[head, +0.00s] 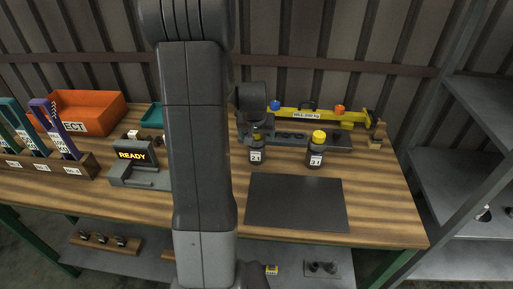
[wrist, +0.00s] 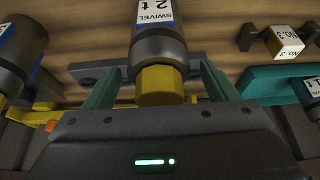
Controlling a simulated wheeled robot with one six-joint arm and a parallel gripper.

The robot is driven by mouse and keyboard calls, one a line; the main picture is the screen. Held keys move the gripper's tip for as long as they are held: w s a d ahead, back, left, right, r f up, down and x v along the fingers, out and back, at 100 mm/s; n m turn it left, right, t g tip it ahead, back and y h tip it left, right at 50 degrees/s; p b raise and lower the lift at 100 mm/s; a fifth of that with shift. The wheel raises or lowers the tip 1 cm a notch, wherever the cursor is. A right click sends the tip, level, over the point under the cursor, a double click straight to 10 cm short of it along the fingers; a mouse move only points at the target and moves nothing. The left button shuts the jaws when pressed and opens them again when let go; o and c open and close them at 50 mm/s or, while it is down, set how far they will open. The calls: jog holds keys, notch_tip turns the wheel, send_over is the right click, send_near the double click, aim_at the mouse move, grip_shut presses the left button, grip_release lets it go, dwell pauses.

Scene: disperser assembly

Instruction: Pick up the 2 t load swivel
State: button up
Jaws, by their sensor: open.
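The 2 t load swivel (head: 256,155) stands upright on the wooden table, a dark cylinder with a white label. In the wrist view its dark body (wrist: 158,46) and yellow hexagonal end (wrist: 160,86) are close to the camera. My gripper (wrist: 159,76) is open, with one teal finger on each side of the swivel's yellow end. Gaps show between the fingers and the yellow end. In the head view my wrist hangs over the swivel and hides part of its top.
A similar 3 t swivel (head: 316,152) with a yellow top stands to the right. A dark mat (head: 296,203) lies in front. A yellow beam (head: 320,117) is behind. An orange bin (head: 92,108) and a READY display unit (head: 135,157) stand to the left.

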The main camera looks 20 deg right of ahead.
grip_shut()
dwell(0.4)
